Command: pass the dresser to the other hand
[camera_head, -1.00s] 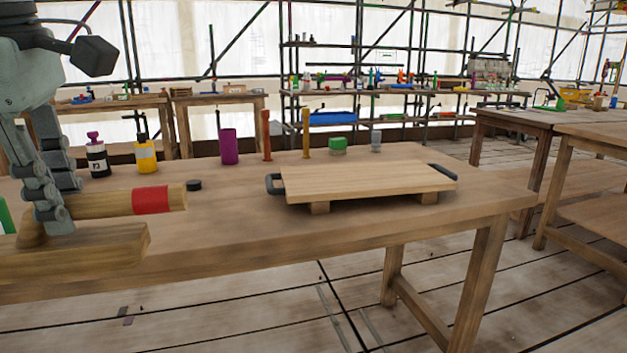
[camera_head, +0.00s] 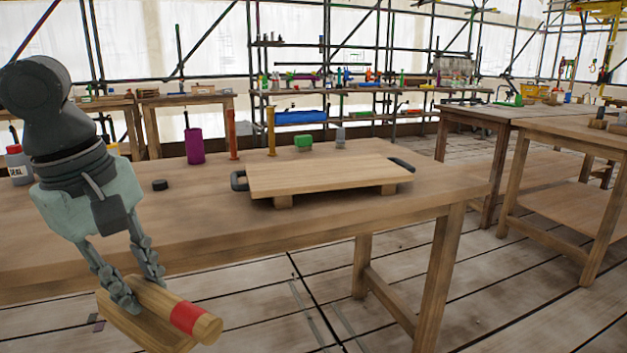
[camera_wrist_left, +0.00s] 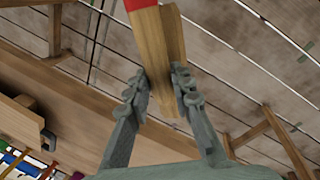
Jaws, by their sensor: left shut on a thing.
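The dresser (camera_head: 170,308) is a wooden tool with a round handle, a red band near the handle's end and a flatter wooden body below. My left gripper (camera_head: 143,292) is shut on it and holds it clear of the bench, in front of the bench's near edge, with the red-banded end pointing right. In the left wrist view the dresser (camera_wrist_left: 155,45) sits between the two fingers (camera_wrist_left: 161,88), with its red band at the top edge. The floor shows behind it. My right gripper is not in view.
The bench (camera_head: 330,215) carries a raised board (camera_head: 320,172) with black handles, a black puck (camera_head: 160,185), a purple cup (camera_head: 195,147), a green block (camera_head: 303,141) and upright sticks. Another table (camera_head: 570,140) stands at right. Floor in front is open.

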